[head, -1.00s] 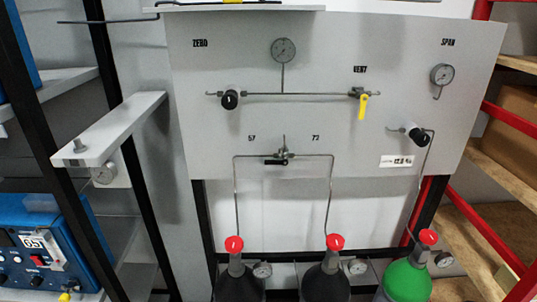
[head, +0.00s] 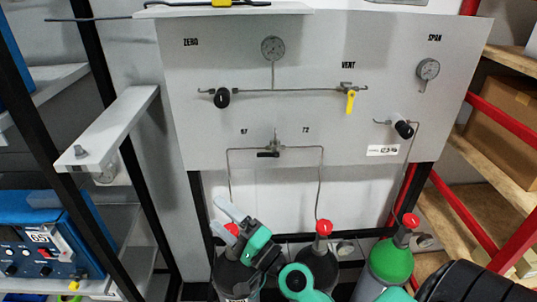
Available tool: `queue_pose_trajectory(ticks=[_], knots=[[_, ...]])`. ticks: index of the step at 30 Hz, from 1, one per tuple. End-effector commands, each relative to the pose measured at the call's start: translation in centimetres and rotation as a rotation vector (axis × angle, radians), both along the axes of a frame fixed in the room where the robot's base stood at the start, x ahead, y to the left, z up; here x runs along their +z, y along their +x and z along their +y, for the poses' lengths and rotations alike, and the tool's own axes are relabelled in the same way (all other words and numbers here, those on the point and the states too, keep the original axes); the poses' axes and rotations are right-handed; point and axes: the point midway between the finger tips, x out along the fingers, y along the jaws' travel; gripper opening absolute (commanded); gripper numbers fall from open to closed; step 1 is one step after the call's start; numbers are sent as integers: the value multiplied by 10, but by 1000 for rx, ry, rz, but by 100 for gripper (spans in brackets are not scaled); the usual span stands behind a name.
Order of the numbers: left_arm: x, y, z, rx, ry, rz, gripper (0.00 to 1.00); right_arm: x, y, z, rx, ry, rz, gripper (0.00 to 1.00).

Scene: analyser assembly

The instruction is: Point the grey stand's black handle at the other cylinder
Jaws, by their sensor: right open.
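The grey panel (head: 340,130) fills the middle of the head view. Its black handle (head: 268,155) sits on the small valve between the labels 57 and 72. It lies level and points left, toward the 57 side. Thin pipes run from this valve down to the left dark cylinder (head: 229,275) and the middle dark cylinder (head: 319,262), both red-capped. My right gripper (head: 228,219) is open and empty, below the handle and in front of the left cylinder's top, partly hiding it. Its pale fingers point up and left. My left gripper is out of view.
A yellow vent lever (head: 350,102), black knobs and gauges are on the panel. A green cylinder (head: 391,262) stands at right. A white shelf arm (head: 112,130) and blue analyser (head: 40,245) are left, a red-framed wooden rack right.

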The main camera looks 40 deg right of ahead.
Motion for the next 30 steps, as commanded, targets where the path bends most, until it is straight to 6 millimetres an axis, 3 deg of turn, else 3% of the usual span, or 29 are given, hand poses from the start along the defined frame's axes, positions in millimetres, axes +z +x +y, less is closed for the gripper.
queue_pose_trajectory(ticks=[3, 6, 12, 16, 21, 26, 30], knots=[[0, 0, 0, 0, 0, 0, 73, 27, 17, -43, -87, 350, -42, 88], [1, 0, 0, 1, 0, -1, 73, 32, 30, -83, -163, 653, -52, 88], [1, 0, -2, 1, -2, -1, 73, 5, 53, -147, -309, 1215, -6, 88], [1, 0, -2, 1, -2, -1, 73, -21, 62, -165, -382, 1465, 44, 88], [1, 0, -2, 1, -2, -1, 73, -40, 67, -172, -431, 1616, 88, 88], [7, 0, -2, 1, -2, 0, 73, -39, 77, -178, -436, 1631, 93, 88], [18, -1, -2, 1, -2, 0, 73, -37, 97, -191, -436, 1629, 92, 88]])
